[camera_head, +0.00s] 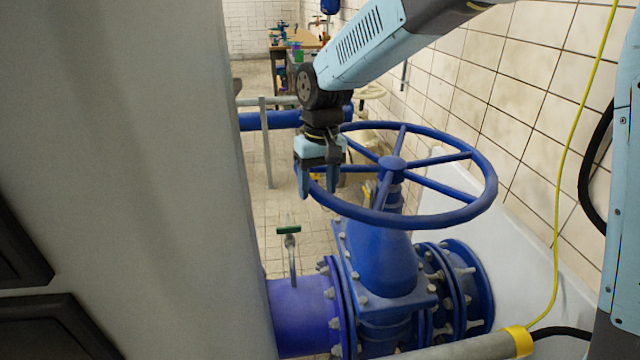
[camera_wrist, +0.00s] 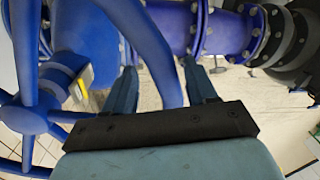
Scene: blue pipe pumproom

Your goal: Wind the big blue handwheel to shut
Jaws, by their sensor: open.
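The big blue handwheel (camera_head: 486,180) lies roughly level on top of the blue valve (camera_head: 375,255), with spokes running to a central hub (camera_head: 392,164). My gripper (camera_head: 318,192) points down at the left part of the wheel's rim, with its fingers open. In the wrist view, the blue rim (camera_wrist: 150,40) runs down between the two spread fingers of my gripper (camera_wrist: 160,90). I cannot tell whether either finger touches it. The hub (camera_wrist: 28,115) and spokes show at the left of the wrist view. My gripper hides part of the rim in the head view.
A tiled wall (camera_head: 530,90) stands close on the right. A large grey surface (camera_head: 130,150) fills the left. A small green-handled tap (camera_head: 289,230) stands left of the valve. A yellow cable (camera_head: 567,150) hangs at the right. A bench (camera_head: 300,45) stands far back.

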